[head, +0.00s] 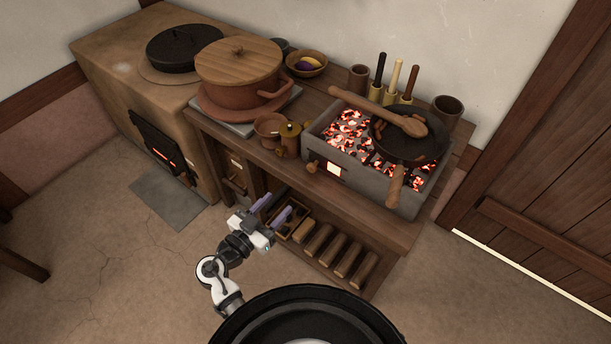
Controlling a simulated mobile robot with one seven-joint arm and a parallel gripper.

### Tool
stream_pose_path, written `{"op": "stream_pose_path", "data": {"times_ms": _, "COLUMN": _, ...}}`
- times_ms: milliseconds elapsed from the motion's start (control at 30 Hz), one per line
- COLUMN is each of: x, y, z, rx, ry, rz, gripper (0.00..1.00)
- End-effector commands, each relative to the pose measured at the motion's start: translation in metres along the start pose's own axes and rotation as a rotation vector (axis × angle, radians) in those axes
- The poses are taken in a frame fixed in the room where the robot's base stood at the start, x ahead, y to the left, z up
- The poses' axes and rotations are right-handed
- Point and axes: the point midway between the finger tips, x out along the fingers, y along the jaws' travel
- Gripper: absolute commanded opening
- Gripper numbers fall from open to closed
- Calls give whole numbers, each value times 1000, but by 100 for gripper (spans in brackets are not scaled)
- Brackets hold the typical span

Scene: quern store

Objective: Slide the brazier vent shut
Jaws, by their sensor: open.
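The brazier (354,193) is a grey stone-like box of glowing coals on the right half of the wooden bench. Its vent (334,169) shows on the front face as a small bright opening, so it stands at least partly open. A wooden knob (312,167) sits just left of the opening. My gripper (277,209) is in front of the bench, below and left of the vent and apart from it. Its two purple fingers are spread, with nothing seen between them.
A dark pan (405,139) rests over the coals, its handle jutting past the front edge. A wooden spoon (378,110) lies across the brazier. Small pots (290,136) stand left of it. The lower shelf holds several logs (333,249). Open floor lies left.

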Motion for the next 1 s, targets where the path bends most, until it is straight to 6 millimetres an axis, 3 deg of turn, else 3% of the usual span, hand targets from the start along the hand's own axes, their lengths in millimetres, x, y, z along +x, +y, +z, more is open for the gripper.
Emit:
{"op": "stream_pose_path", "data": {"times_ms": 167, "x": 21, "y": 1, "z": -3, "rx": 1, "ry": 2, "rz": 5, "gripper": 48}}
{"op": "stream_pose_path", "data": {"times_ms": 600, "x": 110, "y": 0, "z": -4, "rx": 2, "ry": 0, "rz": 2, "gripper": 48}}
{"op": "stream_pose_path", "data": {"times_ms": 800, "x": 131, "y": -1, "z": -2, "rx": 2, "ry": 0, "rz": 0, "gripper": 48}}
{"op": "stream_pose_path", "data": {"times_ms": 1000, "x": 136, "y": -1, "z": 0, "rx": 2, "ry": 0, "rz": -1, "gripper": 48}}
